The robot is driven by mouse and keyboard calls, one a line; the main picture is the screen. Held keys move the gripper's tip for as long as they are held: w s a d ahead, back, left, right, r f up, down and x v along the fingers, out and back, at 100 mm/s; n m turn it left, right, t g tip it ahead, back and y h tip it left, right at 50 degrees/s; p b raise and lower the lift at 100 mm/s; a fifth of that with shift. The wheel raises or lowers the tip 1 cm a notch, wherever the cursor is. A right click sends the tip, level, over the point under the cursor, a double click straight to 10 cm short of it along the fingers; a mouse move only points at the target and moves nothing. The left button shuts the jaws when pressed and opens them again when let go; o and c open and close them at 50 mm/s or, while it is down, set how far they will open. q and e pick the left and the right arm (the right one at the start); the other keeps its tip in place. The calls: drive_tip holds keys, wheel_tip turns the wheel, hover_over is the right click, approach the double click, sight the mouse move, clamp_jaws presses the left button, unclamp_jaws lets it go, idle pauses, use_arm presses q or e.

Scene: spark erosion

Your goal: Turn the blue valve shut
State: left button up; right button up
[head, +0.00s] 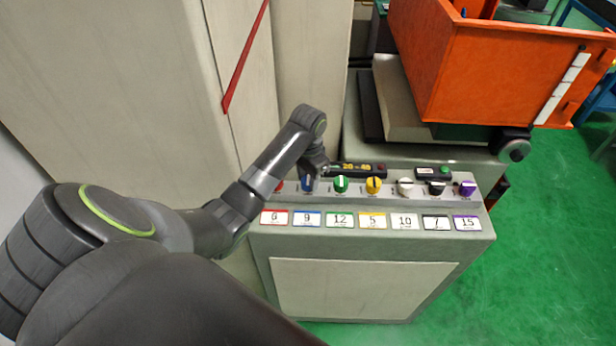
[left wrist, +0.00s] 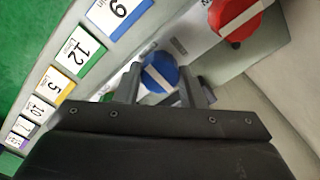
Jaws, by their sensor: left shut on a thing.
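The blue valve (head: 307,184) is a round knob on the sloped panel, above the label "9", second from the left in a row of coloured knobs. In the left wrist view the blue valve (left wrist: 158,68) shows a white stripe running slantwise across its face. My left gripper (head: 313,172) reaches down to it from above. In the left wrist view the gripper's fingers (left wrist: 163,90) stand on either side of the blue valve and are shut on it. The gripper partly hides the valve in the head view. My right gripper is not in view.
A red knob (left wrist: 236,16) is close beside the blue one, and a green knob (head: 341,184) is on its other side. Yellow, white, black and purple knobs follow rightward. An orange bin (head: 500,70) stands behind right. Green floor (head: 540,240) is clear at right.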

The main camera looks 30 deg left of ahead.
use_arm(q)
drive_tip(key=m, duration=0.8)
drive_tip(key=shift+m, duration=0.3)
drive_tip(key=m, duration=0.4)
drive_tip(key=shift+m, duration=0.3)
drive_tip(key=m, duration=0.4)
drive_tip(key=shift+f, duration=0.1)
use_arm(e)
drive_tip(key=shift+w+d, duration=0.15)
use_arm(q)
drive_tip(key=shift+m, duration=0.3)
drive_tip(key=o, duration=1)
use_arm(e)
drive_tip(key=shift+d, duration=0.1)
